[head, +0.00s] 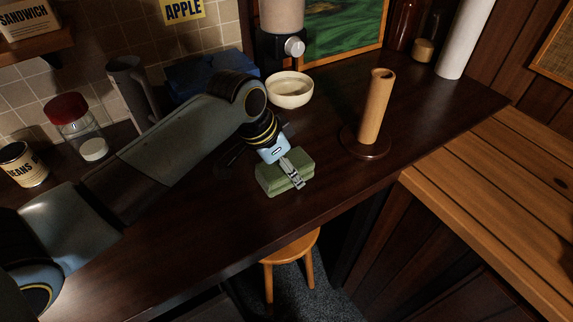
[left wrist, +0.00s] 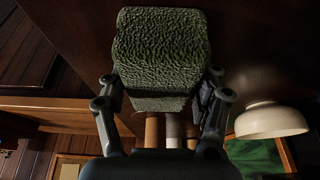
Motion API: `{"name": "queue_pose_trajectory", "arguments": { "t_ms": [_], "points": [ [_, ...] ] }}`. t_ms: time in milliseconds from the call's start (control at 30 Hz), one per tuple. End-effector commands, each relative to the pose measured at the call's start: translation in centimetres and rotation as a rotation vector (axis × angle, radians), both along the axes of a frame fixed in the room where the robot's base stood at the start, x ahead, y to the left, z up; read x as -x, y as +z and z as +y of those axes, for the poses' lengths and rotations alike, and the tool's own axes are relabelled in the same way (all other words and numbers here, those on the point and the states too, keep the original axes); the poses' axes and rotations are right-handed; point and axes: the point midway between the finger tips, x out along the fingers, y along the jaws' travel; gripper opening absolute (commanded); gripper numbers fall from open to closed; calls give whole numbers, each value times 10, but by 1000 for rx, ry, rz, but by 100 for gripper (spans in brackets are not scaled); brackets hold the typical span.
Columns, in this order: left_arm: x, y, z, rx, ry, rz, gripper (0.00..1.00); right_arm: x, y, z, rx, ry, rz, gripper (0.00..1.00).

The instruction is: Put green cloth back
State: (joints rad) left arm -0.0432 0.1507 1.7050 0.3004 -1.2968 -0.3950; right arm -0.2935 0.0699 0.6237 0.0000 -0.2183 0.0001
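The green cloth (head: 284,177) is a thick folded block in the middle of the dark counter. In the left wrist view its rough-textured face (left wrist: 161,45) fills the upper middle. My left gripper (head: 291,176) reaches down over it, and one finger lies along its front side. The left wrist view shows the two fingers (left wrist: 160,92) on opposite sides of the cloth, close to its edges. I cannot tell whether they press on it, or whether the cloth is clear of the counter. My right gripper is in neither view.
A white bowl (head: 289,91) stands behind the cloth, and a wooden roll holder (head: 375,110) stands to its right. A blue box (head: 202,73), a red-lidded jar (head: 78,128) and a can (head: 24,166) line the back left. The counter in front of the cloth is clear. A stool (head: 290,249) stands below.

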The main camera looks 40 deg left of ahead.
Motion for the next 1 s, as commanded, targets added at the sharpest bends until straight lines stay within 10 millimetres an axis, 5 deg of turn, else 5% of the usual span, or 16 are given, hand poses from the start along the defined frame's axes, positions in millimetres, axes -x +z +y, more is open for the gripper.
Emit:
{"name": "queue_pose_trajectory", "arguments": {
  "t_ms": [133, 467, 1000],
  "points": [
    [0, 0, 0, 0, 0, -1, 86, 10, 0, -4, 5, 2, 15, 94],
    [0, 5, 0, -1, 0, -3, 86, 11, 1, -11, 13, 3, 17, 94],
    [36, 100, 17, -3, 0, -4, 86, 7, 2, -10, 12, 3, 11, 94]
  ]
}}
